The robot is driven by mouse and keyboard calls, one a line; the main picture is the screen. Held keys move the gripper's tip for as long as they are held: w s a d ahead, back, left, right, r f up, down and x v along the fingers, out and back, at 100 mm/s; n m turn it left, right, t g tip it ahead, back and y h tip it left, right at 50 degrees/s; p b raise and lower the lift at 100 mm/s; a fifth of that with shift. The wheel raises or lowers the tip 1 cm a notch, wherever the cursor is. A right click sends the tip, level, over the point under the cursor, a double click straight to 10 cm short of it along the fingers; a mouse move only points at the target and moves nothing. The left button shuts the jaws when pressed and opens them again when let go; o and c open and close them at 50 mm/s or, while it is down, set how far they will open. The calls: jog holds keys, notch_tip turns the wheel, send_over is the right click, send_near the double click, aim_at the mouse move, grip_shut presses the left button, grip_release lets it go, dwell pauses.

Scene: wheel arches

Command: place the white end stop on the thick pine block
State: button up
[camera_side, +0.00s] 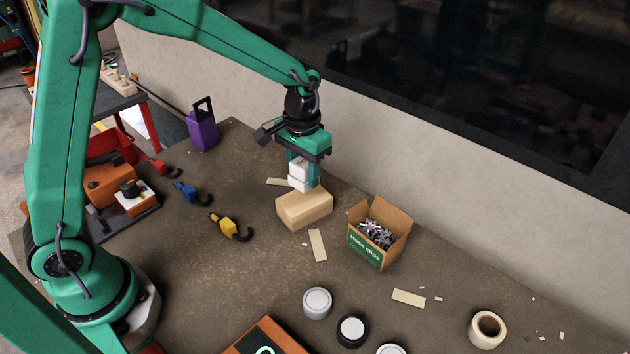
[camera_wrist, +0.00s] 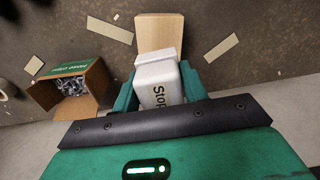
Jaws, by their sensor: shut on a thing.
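The white end stop (camera_side: 299,172) is held between the fingers of my gripper (camera_side: 303,176). The thick pine block (camera_side: 304,209) lies on the bench directly below the gripper. In the wrist view the pine block (camera_wrist: 162,30) shows beyond the end stop, which hides part of it. The end stop is at or just above the block's top; I cannot tell whether they touch.
An open cardboard box of metal clips (camera_side: 378,232) stands close right of the block. Flat pale strips (camera_side: 318,245) lie around it. Yellow (camera_side: 230,227), blue (camera_side: 192,194) and red hooked items lie left. A purple container (camera_side: 202,130) stands behind; round tins (camera_side: 317,303) are in front.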

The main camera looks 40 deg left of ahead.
aim_at(304, 198)
jog(key=shift+f, duration=1.95)
jog(key=shift+f, duration=0.2)
jog(key=o, duration=1)
jog(key=shift+r, duration=0.1)
notch_tip(304, 198, up, 12)
jog(key=shift+f, duration=0.1)
jog(key=shift+r, duration=0.2)
